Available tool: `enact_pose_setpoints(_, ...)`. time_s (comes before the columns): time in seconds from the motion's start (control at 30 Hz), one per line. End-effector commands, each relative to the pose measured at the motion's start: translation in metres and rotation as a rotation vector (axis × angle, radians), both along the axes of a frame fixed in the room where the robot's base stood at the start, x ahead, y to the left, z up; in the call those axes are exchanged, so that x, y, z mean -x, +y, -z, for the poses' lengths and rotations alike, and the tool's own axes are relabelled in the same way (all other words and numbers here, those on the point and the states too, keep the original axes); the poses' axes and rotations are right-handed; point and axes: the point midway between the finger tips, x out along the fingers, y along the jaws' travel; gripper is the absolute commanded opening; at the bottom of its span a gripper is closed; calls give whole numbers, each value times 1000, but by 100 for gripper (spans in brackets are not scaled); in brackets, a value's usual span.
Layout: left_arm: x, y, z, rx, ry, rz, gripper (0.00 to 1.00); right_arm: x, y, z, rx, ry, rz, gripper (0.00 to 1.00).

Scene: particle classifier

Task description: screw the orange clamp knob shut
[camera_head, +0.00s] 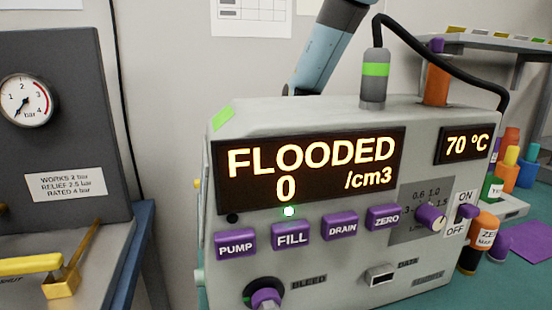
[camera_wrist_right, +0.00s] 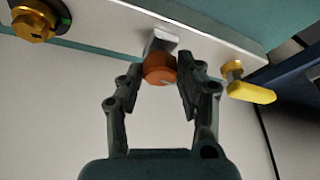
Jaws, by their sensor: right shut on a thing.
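The orange clamp knob (camera_wrist_right: 158,70) shows in the right wrist view, below a small grey metal block (camera_wrist_right: 160,42) at the edge of a pale plate. My right gripper (camera_wrist_right: 162,74) has its two dark fingers on either side of the knob and is shut on it. The fingers hide parts of the knob's sides. In the head view neither gripper shows; an arm link of mine rises behind the instrument. I cannot make out this knob in the head view.
In the right wrist view a yellow-handled lever (camera_wrist_right: 250,92) sits just right of the gripper, and a brass hex fitting (camera_wrist_right: 33,22) is at upper left. In the head view the particle counter (camera_head: 330,275) reads FLOODED, and a pressure gauge (camera_head: 24,99) is at left.

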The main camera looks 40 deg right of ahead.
Motion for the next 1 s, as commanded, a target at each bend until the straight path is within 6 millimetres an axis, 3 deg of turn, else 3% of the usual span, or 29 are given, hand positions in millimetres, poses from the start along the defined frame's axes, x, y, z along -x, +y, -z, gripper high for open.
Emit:
enact_pose_setpoints(0.13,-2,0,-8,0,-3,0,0,0,-1,-2,0,-2,32,4)
enact_pose_setpoints(0.6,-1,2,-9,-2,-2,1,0,0,-1,0,0,-2,45,4)
enact_pose_setpoints(0.63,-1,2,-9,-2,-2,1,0,0,-1,0,0,-2,45,40)
enact_pose_setpoints(0.8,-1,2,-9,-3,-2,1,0,0,-1,0,0,-2,44,59)
enact_pose_setpoints(1.0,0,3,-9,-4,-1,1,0,0,-1,0,0,-2,44,59)
